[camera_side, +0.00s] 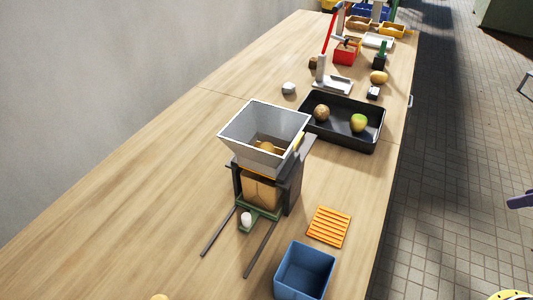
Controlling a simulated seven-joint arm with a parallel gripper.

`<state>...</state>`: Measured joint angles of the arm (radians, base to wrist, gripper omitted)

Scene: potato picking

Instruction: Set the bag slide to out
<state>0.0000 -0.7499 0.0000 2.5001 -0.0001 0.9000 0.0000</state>
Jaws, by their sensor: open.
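A grey hopper (248,153) stands on a dark frame (293,190) near the middle of the table, with a potato (268,147) inside it. A brown bag (261,191) sits under the hopper, within the frame. The green bag slide (265,213) shows at the foot of the bag, with a white knob (246,218) at its front. Two dark rails (219,232) run from the frame toward the front, and their front stretch is bare. The slide is at the frame end of the rails. My gripper is not in view.
An orange slatted mat (329,227) and a blue bin (305,270) are right of the rails. A black tray (341,137) with a brown potato and a greenish one is behind the hopper. More items stand at the far end. The table's left side is clear.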

